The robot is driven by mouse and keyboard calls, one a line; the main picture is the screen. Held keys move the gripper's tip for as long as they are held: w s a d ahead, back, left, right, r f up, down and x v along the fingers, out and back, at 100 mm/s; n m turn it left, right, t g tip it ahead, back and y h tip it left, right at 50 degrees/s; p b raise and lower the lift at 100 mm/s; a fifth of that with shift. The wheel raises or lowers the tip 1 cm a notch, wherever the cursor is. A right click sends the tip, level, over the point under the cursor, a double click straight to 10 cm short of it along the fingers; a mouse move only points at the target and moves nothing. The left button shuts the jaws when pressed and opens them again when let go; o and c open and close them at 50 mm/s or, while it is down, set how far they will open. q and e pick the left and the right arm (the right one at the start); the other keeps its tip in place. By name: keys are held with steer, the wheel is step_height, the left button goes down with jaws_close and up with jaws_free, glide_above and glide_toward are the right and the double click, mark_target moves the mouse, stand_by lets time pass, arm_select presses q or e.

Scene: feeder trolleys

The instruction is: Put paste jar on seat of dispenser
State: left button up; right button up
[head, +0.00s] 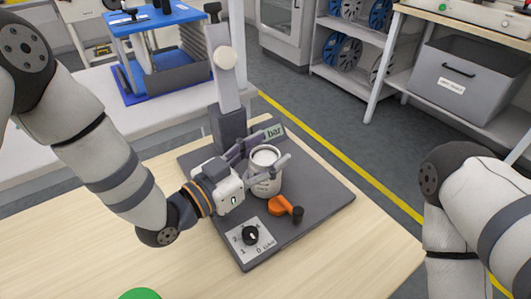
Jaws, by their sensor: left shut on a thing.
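The paste jar (266,180) is a white, open-topped round jar with writing on its side. It stands upright over the dark base plate (325,198) of the dispenser. My left gripper (272,164) comes in from the left and is shut on the jar, one finger on each side. The dispenser has a grey column (228,125) behind the jar and a sign reading "bar" (274,132). Whether the jar's bottom touches the seat cannot be told, as the gripper hides part of it. My right arm shows at the right edge, but its gripper is out of view.
The wooden table (150,240) has free room to the left. A green round thing (140,294) lies at the front edge. A blue fixture (160,45) stands behind.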

arm_select(q)
steer(key=shift+f, duration=0.15)
steer(key=o, duration=1.4)
steer(key=shift+a+r, duration=0.1)
steer(key=shift+r, duration=0.2)
steer(key=v, duration=1.2)
steer(key=shift+s+f+p, duration=0.1)
steer(key=shift+f+p, duration=0.05)
steer(key=shift+p, duration=0.15)
